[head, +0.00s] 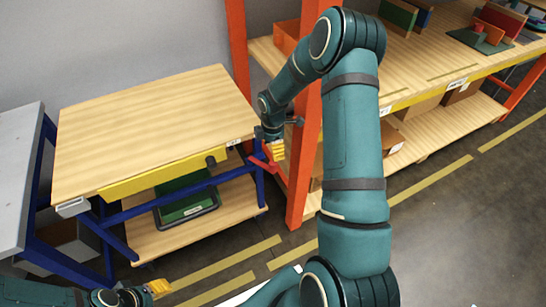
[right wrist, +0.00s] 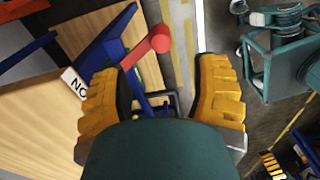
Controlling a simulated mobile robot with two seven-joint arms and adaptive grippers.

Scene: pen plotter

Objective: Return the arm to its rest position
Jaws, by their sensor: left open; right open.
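My right arm is teal and rises large through the middle of the head view, bent at the elbow. Its gripper (head: 277,150) hangs near the front right corner of the wooden workbench (head: 150,110). In the right wrist view, my right gripper (right wrist: 162,75) has its yellow fingers wide apart with nothing held. A red lever with a round end (right wrist: 160,40) shows beyond the fingertips; I cannot tell its exact distance. It also shows in the head view (head: 263,163). My left gripper (head: 157,288) is low at the left, with yellow fingertips, open, with nothing visible in it.
An orange-post shelf (head: 303,165) stands right behind my right arm, with boxes and panels on it. A grey table (head: 18,165) stands at the left. Floor at the right is open.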

